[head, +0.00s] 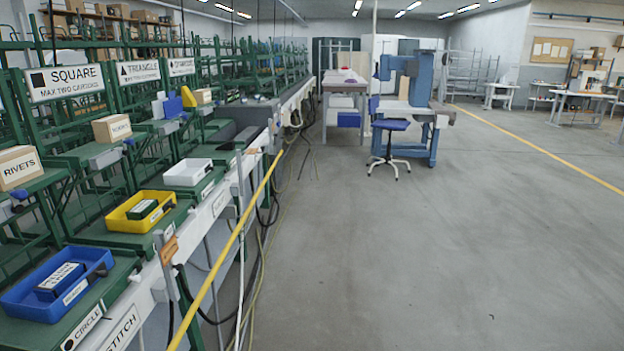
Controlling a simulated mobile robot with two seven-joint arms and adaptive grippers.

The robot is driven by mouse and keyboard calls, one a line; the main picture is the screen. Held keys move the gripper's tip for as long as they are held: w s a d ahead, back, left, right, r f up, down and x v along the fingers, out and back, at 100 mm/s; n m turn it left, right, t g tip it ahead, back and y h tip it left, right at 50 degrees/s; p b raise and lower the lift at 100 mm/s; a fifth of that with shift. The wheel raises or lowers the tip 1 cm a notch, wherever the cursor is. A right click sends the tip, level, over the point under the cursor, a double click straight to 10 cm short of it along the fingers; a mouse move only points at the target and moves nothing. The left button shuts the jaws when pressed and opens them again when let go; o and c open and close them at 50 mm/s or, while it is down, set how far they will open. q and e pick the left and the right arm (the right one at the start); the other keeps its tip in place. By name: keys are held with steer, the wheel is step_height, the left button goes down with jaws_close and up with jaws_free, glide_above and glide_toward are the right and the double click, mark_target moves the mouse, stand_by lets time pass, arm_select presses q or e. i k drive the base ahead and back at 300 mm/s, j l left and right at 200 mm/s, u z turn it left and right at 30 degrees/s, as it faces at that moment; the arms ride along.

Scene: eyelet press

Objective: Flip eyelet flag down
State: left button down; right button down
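No flag in view can be read as the eyelet flag. A small orange plate (169,250) sits on a grey post (166,275) at the front edge of the bench line; its lettering is too small to read. A second, smaller orange plate (253,150) shows farther along the same edge. A large blue machine (420,85) stands at the back middle; I cannot tell whether it is the eyelet press or carries a flag. Neither of my grippers is in view.
Green benches on the left hold a blue tray (22,306), a yellow tray (118,222) and a white tray (188,172). A yellow rail (232,238) runs along their front. A blue swivel chair (390,125) stands before the blue machine. The grey floor (430,250) is clear.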

mark_target(250, 151)
steer(key=i+l+z, duration=0.1)
steer(key=i, duration=1.4)
steer(key=i+l+u, duration=0.1)
steer(key=i+u, duration=0.3)
steer(key=i+l+u, duration=0.85)
steer(key=i, duration=0.15)
steer(key=i+l+u, duration=0.45)
steer(key=k+l, duration=0.05)
steer(key=k, duration=0.05)
